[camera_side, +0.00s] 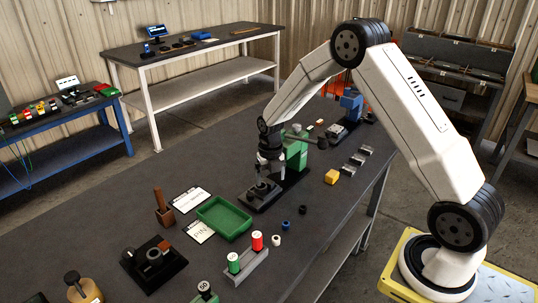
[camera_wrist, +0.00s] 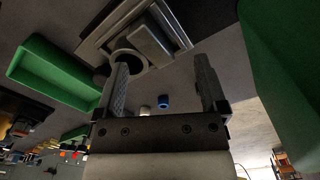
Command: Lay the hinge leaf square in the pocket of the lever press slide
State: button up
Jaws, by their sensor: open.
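In the wrist view the lever press slide (camera_wrist: 98,37) is a grey stepped frame at the top, on a dark base. A grey rectangular plate (camera_wrist: 150,43), which looks like the hinge leaf, lies within the frame, beside a round ring (camera_wrist: 117,54) partly hidden by the left finger. I cannot tell whether the plate is seated flat. My gripper (camera_wrist: 162,65) is open, its fingers apart with nothing held between them. In the side view my gripper (camera_side: 268,178) points down just above the slide (camera_side: 262,194), in front of the green press body (camera_side: 297,152).
A green tray (camera_side: 224,217) and white cards (camera_side: 190,199) lie left of the press. Small blue (camera_side: 286,224) and white (camera_side: 276,239) parts, a yellow block (camera_side: 332,176) and a stand with red and green cylinders (camera_side: 246,265) are nearby. The press body rises close behind my gripper.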

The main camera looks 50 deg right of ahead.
aim_at(270, 182)
jog(key=shift+r, duration=2.95)
jog(key=s+a+r+m+t, duration=0.1)
jog(key=s+a+r+m, duration=0.1)
jog(key=s+a+m, duration=0.3)
jog(key=s+a+r+m+t, duration=0.1)
jog(key=s+a+m, duration=0.5)
jog(key=s+m, duration=0.8)
jog(key=shift+r+m+t, duration=0.3)
jog(key=shift+r+m, duration=0.05)
jog(key=shift+m, duration=5.25)
jog(key=shift+c, duration=1.2)
